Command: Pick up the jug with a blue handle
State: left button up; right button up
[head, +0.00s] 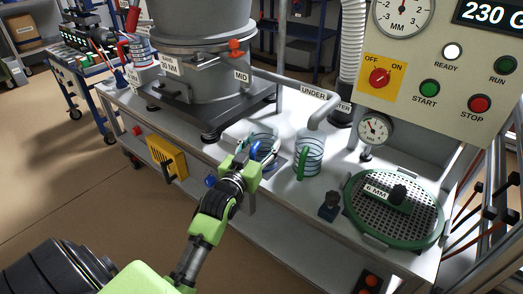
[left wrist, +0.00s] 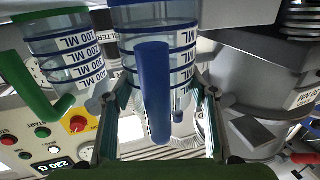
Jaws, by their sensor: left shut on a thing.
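The clear jug with a blue handle (head: 262,136) is on the grey bench near its front edge, partly hidden by my left gripper (head: 247,164). In the left wrist view the jug (left wrist: 182,50) fills the upper middle, with its blue handle toward the camera. The fingers of my left gripper (left wrist: 158,100) stand on both sides of the handle, shut on the jug. The exact contact is hard to see. I cannot tell whether the jug's base touches the bench. My right gripper is not in view.
A jug with a green handle (head: 311,150) stands close on the right; it also shows in the left wrist view (left wrist: 62,55). A green-rimmed sieve (head: 420,222) lies farther right. A large grey machine (head: 205,75) stands behind left. A red-handled jug (head: 143,52) is far left.

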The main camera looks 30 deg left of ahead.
pick_arm(q)
notch_tip(320, 180, up, 10)
jog(key=p, duration=0.3)
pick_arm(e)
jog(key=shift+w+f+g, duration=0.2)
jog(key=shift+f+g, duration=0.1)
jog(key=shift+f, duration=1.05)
